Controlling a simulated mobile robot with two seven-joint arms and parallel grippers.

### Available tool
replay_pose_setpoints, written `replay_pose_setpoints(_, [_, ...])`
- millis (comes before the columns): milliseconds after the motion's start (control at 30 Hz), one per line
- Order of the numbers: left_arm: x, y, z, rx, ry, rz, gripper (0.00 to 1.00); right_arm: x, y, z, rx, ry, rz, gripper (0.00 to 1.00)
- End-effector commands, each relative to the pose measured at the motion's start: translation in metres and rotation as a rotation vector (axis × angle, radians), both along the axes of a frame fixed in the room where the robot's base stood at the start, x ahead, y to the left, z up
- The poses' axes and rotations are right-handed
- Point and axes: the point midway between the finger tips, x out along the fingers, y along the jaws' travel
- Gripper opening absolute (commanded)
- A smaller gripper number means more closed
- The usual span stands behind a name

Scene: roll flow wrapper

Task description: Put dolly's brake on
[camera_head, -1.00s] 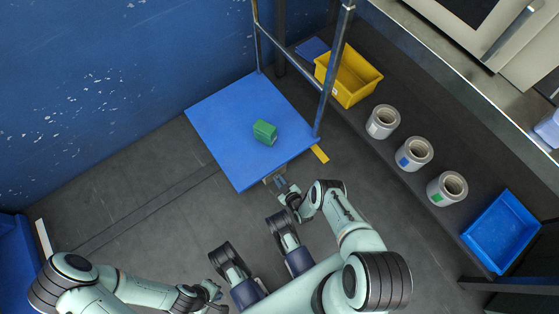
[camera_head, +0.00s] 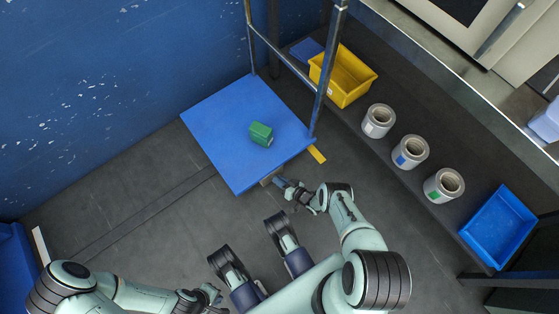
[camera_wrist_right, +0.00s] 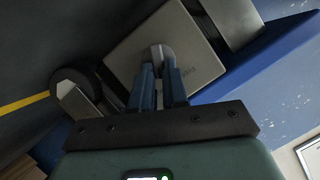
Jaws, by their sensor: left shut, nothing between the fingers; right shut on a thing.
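The dolly (camera_head: 220,140) has a flat blue deck with a metal frame at its far right side. A green block (camera_head: 261,134) lies on the deck. My right gripper (camera_head: 279,182) is low at the dolly's near edge. In the right wrist view its two blue fingers (camera_wrist_right: 159,75) are shut on a small grey rounded lever (camera_wrist_right: 156,54), in front of a grey plate (camera_wrist_right: 185,58) under the deck. A dark caster wheel (camera_wrist_right: 75,84) is beside it. The fingers hide part of the lever. My left gripper (camera_head: 212,294) is shut and empty at the bottom left, away from the dolly.
A dark shelf at right carries a yellow bin (camera_head: 343,78), three grey rolls (camera_head: 410,151) and a blue bin (camera_head: 498,228). A blue wall (camera_head: 90,90) stands behind the dolly. The floor left of the dolly is clear.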

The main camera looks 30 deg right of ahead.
Motion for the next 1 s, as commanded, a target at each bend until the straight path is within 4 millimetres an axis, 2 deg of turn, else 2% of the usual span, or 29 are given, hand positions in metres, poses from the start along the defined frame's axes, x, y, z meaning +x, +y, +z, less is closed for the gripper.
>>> replay_pose_setpoints(600, [0.0000, 0.0000, -0.0001, 0.000, 0.000, 0.000, 0.00, 0.0048, -0.0013, 0.0021, 0.045, -0.004, -0.003, 0.00])
replay_pose_setpoints(633, [0.0001, 0.0000, -0.0001, 0.000, 0.000, 0.000, 0.00, 0.0049, -0.0014, 0.0022, 0.045, -0.004, -0.003, 0.17])
replay_pose_setpoints(700, [0.0001, 0.0000, -0.0001, 0.000, 0.000, 0.000, 0.00, 0.0049, -0.0013, 0.0023, 0.045, -0.004, -0.003, 0.39])
replay_pose_setpoints(1000, [0.0001, 0.0000, 0.0001, 0.000, 0.000, 0.000, 0.00, 0.0019, -0.0009, 0.0009, 0.046, 0.000, -0.001, 0.39])
